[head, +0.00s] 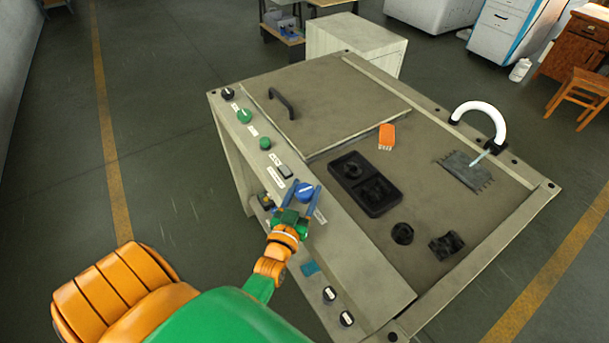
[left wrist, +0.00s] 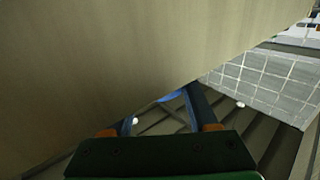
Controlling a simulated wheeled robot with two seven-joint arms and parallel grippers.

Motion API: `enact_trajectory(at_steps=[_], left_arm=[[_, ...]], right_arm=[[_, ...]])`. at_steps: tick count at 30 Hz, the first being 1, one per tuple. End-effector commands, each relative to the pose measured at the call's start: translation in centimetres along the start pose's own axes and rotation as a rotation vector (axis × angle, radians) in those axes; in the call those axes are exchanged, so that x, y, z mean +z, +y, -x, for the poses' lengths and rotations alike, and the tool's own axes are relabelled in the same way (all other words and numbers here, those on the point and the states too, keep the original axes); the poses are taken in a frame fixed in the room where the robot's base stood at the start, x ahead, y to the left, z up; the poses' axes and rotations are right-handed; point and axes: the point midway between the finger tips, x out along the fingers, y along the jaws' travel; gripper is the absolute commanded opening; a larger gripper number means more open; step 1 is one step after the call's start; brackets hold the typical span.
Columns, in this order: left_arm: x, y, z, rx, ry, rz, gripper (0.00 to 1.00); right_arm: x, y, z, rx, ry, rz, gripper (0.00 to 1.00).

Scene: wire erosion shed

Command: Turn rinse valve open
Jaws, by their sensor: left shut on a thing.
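A blue round knob (head: 305,192) with a pale line across its face sits on the sloped front panel of the machine; I take it as the rinse valve. My left gripper (head: 300,194) is shut on this knob, with one blue finger on each side of it. In the left wrist view the fingers (left wrist: 160,105) reach up to the panel, and only a sliver of the blue knob (left wrist: 170,97) shows. A white curved hose (head: 481,112) stands at the right, with a pale strip below its end; I cannot tell whether it is water. My right gripper is not in view.
The front panel (head: 350,256) carries a black knob (head: 228,94), green buttons (head: 245,115), and dark switches (head: 329,294). On the machine top are a black tray (head: 374,204), an orange block (head: 386,136), a grey toothed plate (head: 462,171) and small black parts. The floor at left is clear.

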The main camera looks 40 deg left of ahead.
Motion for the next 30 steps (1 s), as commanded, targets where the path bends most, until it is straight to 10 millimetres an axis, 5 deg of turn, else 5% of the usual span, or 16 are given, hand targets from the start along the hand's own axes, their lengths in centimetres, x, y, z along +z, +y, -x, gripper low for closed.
enact_trajectory(at_steps=[11, 12, 15, 24, 30], left_arm=[[-0.2, 0.0, -0.1, -0.003, 0.005, 0.001, 0.04], [-0.2, 0.0, -0.1, -0.003, 0.005, 0.001, 0.67], [-0.1, 0.0, -0.1, -0.003, 0.004, 0.001, 0.89], [0.0, 0.0, 0.3, -0.003, 0.002, 0.001, 0.89], [0.1, 0.0, 4.4, -0.003, -0.001, 0.001, 0.89]], right_arm=[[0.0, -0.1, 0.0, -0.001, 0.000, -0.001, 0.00], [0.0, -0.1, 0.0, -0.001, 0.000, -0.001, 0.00], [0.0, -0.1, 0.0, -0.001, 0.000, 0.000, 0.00], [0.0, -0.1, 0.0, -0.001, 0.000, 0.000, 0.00], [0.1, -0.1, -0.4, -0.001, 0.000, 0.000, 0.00]])
